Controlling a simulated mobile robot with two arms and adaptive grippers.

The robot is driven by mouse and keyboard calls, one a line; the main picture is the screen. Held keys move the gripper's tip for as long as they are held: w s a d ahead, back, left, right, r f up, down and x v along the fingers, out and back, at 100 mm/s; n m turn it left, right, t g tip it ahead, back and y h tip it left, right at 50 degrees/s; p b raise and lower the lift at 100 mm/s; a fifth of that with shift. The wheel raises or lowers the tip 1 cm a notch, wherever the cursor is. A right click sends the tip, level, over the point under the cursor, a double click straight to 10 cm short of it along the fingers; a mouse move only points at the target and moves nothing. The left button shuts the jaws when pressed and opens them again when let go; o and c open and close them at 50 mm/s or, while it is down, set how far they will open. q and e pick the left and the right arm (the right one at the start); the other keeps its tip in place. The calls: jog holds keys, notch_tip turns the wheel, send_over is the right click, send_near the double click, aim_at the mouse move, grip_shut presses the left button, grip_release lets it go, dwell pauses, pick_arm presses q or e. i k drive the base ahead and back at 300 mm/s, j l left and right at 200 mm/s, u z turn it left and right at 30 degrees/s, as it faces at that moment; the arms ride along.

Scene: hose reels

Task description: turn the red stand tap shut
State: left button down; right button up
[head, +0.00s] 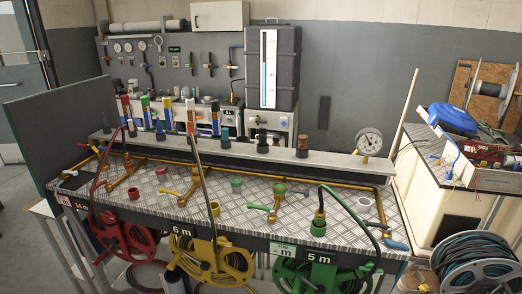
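Brass stand taps rise from the checkered metal bench top (320,205). The leftmost brass tap (122,180) stands behind the red hose reel (122,238) and looks to be the red one; its handle is too small to tell whether it is open or shut. A tap with a yellow lever (170,191) stands to its right, and one with a green lever (259,207) further right. A red fitting (133,193) sits beside the leftmost tap. Neither of my grippers is in view.
A yellow reel (212,262) and a green reel (325,277) hang at the bench front. Hoses arch over the bench edge. A pressure gauge (369,141) stands at the back right. A green panel (62,128) borders the left end. A cluttered cabinet (450,205) stands right.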

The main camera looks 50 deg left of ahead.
aim_at(107, 181)
jog(key=u, duration=2.7)
